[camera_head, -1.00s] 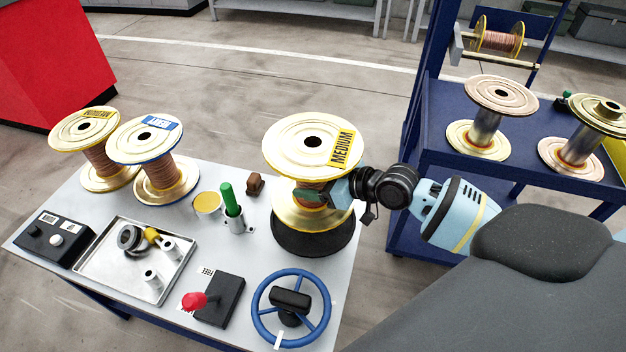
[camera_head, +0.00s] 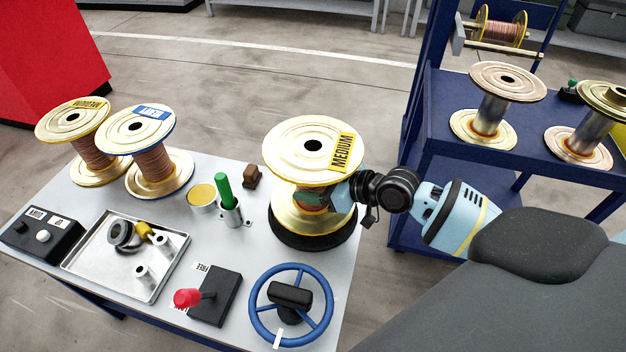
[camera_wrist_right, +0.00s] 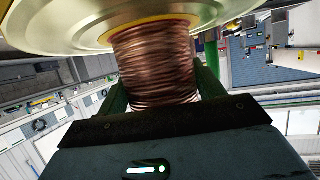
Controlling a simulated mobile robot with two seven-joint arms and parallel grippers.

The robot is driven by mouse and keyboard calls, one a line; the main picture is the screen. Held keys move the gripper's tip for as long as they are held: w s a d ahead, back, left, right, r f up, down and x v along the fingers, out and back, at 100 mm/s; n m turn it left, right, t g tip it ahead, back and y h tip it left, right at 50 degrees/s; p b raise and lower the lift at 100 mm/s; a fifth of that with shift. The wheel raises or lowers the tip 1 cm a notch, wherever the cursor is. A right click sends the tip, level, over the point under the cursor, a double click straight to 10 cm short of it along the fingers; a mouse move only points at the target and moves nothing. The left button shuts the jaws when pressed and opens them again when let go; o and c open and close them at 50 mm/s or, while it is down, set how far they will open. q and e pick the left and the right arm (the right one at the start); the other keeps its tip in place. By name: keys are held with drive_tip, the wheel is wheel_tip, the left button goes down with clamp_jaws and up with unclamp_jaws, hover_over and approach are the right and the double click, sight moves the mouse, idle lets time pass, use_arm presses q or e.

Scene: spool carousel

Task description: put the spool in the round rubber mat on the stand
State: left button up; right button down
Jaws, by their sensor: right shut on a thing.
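A large gold-flanged spool with copper wire and a yellow MEDIUM label (camera_head: 306,143) stands upright at the right end of the grey table. The black round rubber mat (camera_head: 313,242) is directly below it, its rim showing around the lower flange; I cannot tell whether the two touch. My right gripper (camera_head: 329,196) is shut on the spool's wire-wound core from the right. In the right wrist view the copper winding (camera_wrist_right: 155,62) sits between the green fingers, under the upper flange. Which thing is the stand is unclear. My left gripper is not in view.
Two more spools (camera_head: 73,118) (camera_head: 135,125) stand at the table's left. A blue cart (camera_head: 455,120) holds spools at right.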

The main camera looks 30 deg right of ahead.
drive_tip(key=shift+w+f+b, duration=0.15)
drive_tip(key=shift+f+b, duration=1.3)
drive_tip(key=shift+f, duration=0.05)
drive_tip(key=shift+c, duration=2.4)
unclamp_jaws()
drive_tip(key=o, duration=0.3)
drive_tip(key=shift+f, duration=0.1)
drive_tip(key=shift+s+f, duration=0.25)
drive_tip(key=shift+f, duration=0.15)
drive_tip(key=v, duration=0.6)
drive_tip(key=shift+d+r+p, duration=0.1)
drive_tip(key=shift+r+p, duration=0.15)
drive_tip(key=shift+p, duration=0.15)
drive_tip(key=shift+v, duration=0.75)
drive_tip(key=shift+r, duration=0.1)
